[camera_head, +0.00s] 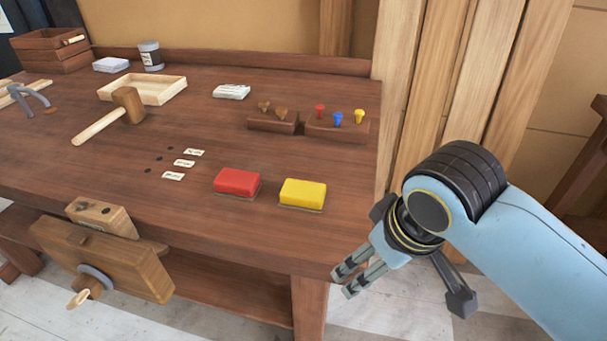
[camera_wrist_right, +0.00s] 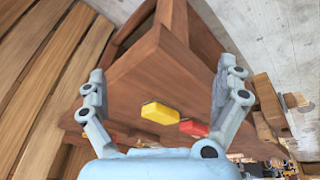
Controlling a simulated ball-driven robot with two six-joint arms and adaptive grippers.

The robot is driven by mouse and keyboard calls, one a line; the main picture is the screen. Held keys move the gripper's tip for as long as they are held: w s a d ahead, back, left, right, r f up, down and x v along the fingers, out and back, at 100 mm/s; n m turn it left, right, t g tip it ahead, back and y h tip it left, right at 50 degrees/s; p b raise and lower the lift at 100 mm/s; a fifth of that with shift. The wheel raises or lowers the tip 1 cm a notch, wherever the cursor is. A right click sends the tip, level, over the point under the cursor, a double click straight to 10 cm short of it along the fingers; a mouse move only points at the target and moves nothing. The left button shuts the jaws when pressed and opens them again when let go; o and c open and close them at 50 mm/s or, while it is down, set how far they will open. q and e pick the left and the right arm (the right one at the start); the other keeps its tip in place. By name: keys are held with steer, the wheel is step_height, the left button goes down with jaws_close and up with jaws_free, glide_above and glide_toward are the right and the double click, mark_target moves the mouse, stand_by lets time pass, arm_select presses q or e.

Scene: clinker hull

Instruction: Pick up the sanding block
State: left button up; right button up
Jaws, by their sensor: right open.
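Two block-shaped things that look like sanding blocks lie side by side near the front right of the workbench (camera_head: 120,182). One is red (camera_head: 237,181) and one is yellow (camera_head: 303,193), each with a darker underside. In the right wrist view the yellow block (camera_wrist_right: 160,112) shows between the fingers and the red block (camera_wrist_right: 194,128) is next to it, close to one finger in the picture. My right gripper (camera_head: 352,281) is open and empty, off the bench's right front corner, apart from both blocks. My left gripper is not in view.
A mallet (camera_head: 126,105) and a shallow wooden tray (camera_head: 172,91) lie farther back on the left. A wooden rack (camera_head: 345,130) with coloured-topped pieces stands behind the blocks. Small labels (camera_head: 184,163) lie left of them. A vise (camera_head: 100,255) juts from the front edge.

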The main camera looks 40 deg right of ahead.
steer(key=w+r+m, duration=0.2)
steer(key=w+r, duration=0.2)
steer(key=w, duration=0.1)
steer(key=m+h, duration=0.2)
steer(key=m, duration=0.5)
glide_toward(303, 189)
steer(key=shift+g, duration=0.3)
steer(key=x, duration=0.3)
steer(key=p+x, duration=0.1)
steer(key=shift+w+d+f, duration=0.2)
steer(key=shift+w+d, duration=0.1)
steer(key=shift+w, duration=0.05)
steer(key=x, duration=0.5)
steer(key=shift+a+f+p, duration=0.1)
steer(key=shift+f+p, duration=0.25)
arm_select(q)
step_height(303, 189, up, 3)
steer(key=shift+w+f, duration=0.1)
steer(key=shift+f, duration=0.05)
arm_select(e)
steer(key=c, duration=1)
